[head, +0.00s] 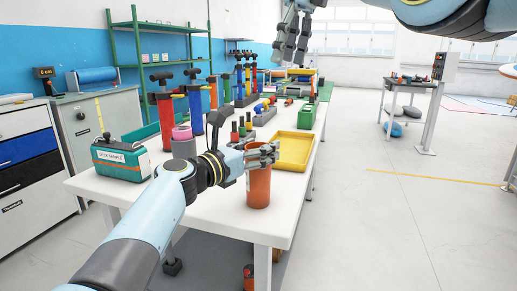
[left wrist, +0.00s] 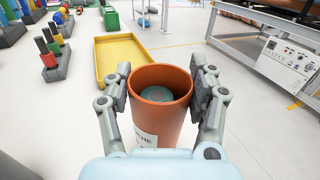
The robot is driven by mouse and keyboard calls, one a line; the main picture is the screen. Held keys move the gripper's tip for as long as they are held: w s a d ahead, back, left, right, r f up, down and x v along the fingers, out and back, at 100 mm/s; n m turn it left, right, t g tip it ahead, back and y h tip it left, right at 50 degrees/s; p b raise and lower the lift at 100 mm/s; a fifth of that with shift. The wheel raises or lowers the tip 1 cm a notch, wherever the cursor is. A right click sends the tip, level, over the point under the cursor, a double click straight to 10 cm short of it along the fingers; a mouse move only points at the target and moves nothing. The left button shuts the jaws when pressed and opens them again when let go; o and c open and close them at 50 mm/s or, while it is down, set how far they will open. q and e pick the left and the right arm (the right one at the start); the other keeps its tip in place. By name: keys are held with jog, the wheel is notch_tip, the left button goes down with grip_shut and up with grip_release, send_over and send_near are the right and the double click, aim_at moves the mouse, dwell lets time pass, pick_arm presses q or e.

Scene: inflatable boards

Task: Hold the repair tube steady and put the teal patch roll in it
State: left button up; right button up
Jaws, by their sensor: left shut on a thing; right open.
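The repair tube (head: 258,187) is an open-topped orange-brown cylinder standing upright at the table's near right edge. My left gripper (head: 262,154) is shut on it near the rim. In the left wrist view the fingers press the tube (left wrist: 174,118) from both sides, and part of a white label shows. Inside the tube lies a dull teal round thing, which looks like the teal patch roll (left wrist: 157,93), below the rim. My right gripper (head: 290,40) is open and empty, high up beyond the tube.
A yellow tray (head: 294,151) lies just behind the tube. A teal boxed device (head: 121,160) stands at the table's left. Several coloured pumps and a pink roll (head: 182,132) stand farther back. The white tabletop (head: 222,215) is bare near the front.

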pick_arm(q)
jog(key=o, duration=1.2)
